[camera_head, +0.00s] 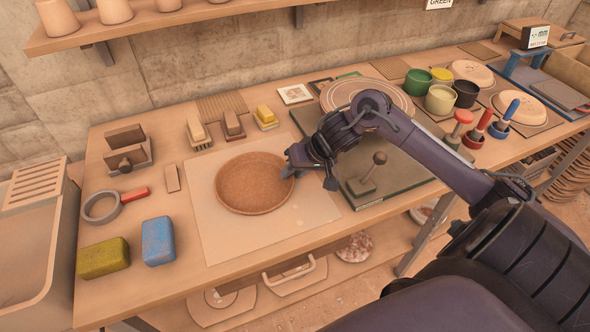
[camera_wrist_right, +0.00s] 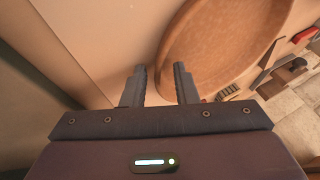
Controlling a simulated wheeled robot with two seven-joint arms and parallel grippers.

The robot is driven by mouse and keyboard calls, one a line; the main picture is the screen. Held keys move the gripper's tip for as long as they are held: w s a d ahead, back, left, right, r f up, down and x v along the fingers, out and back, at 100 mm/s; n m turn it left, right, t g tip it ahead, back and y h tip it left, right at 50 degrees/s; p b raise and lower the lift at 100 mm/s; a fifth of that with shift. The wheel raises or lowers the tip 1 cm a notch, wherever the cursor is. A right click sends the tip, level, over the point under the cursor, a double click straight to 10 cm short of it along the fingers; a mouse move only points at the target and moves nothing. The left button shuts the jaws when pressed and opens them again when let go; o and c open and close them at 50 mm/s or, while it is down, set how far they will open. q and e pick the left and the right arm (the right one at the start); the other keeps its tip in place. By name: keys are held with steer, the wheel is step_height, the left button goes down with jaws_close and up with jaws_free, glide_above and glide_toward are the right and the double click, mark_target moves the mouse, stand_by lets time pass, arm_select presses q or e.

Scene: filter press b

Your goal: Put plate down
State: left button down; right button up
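A round brown plate with a raised rim (camera_head: 250,185) lies on the pale square board (camera_head: 225,237) at the middle left of the table. It also shows in the right wrist view (camera_wrist_right: 225,40). My right gripper (camera_head: 288,171) is at the plate's right rim. In the wrist view its two fingers (camera_wrist_right: 160,72) stand apart, one over the inside of the plate and one outside, with the rim between them. A gap shows between the fingers, and they do not look closed on the rim. My left gripper is not in view.
A blue block (camera_head: 157,241) and an olive sponge-like block (camera_head: 103,258) lie left of the board. A dark green press base with a knobbed handle (camera_head: 375,172) is right of it. Colored pots (camera_head: 440,99) and stamps stand farther right. A shelf runs above.

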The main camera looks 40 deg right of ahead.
steer(key=shift+r, duration=0.1)
steer(key=v, duration=1.2)
